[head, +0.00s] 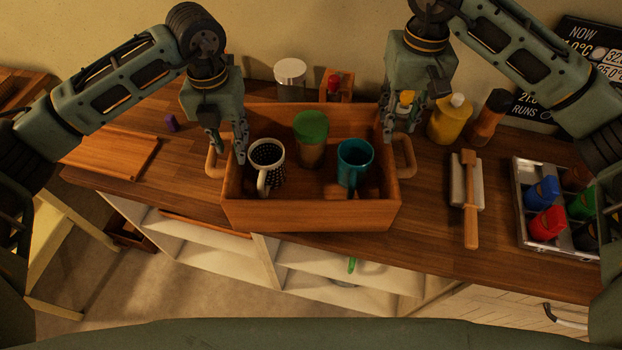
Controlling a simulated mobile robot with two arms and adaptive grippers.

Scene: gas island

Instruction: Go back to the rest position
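My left gripper (228,150) hangs pointing down at the left end of a wooden crate (310,216), close to its left handle (212,158). Its fingers are apart, with nothing seen between them. I cannot tell whether it touches the crate. My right gripper (401,125) points down above the crate's right end, near the right handle (405,157). Its fingers are also apart. In the crate stand a dotted black-and-white mug (268,156), a green-lidded jar (311,135) and a teal mug (355,163).
The crate stands on a wooden counter (440,240) with open shelves below. A cutting board (112,156) lies left. A yellow bottle (449,122), a brown bottle (488,117), a wooden tool (470,205) and a tray of coloured cups (519,190) are right. A white-lidded jar (290,78) stands behind.

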